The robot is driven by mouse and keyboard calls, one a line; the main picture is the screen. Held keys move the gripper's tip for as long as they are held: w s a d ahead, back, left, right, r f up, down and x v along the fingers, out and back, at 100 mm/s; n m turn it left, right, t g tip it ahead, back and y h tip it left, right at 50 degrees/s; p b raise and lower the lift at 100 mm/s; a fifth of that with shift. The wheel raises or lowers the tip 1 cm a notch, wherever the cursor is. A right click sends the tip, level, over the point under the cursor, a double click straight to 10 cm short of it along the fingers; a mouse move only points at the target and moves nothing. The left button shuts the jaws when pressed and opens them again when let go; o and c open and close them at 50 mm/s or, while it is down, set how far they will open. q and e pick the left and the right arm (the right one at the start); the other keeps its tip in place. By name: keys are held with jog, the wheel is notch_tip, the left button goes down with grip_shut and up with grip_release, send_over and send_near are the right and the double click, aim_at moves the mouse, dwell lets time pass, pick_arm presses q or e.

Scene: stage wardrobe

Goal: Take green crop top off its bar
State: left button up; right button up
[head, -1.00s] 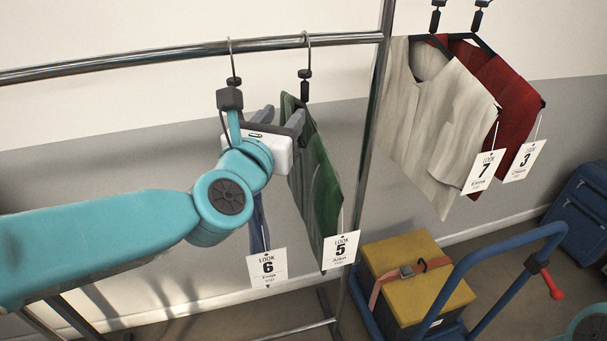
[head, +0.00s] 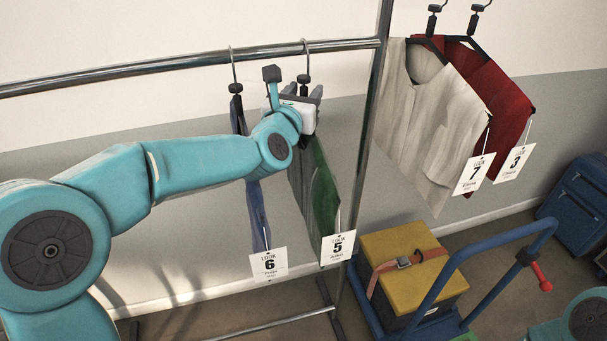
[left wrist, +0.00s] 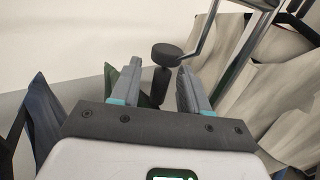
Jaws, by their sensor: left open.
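The green crop top (head: 322,195) hangs from the chrome bar (head: 200,62) on a hooked hanger with a dark block on its neck, and carries the LOOK 5 tag (head: 338,247). My left gripper (head: 304,92) is open at the top of this hanger, just below the bar, and covers the crop top's shoulders in the head view. In the left wrist view, the hanger's dark neck (left wrist: 160,84) stands between the two open fingers. A little green cloth (left wrist: 112,78) shows beside the left finger. My right gripper is not in view.
A blue garment (head: 257,215) tagged LOOK 6 hangs close on the left, partly behind my arm. Past the rack's upright, a cream top (head: 425,120) and a red top (head: 508,105) hang. A blue trolley (head: 480,262) with a yellow box (head: 405,255) stands below right.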

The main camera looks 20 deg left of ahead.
pick_arm(q)
grip_shut()
jog(key=shift+r, duration=0.1)
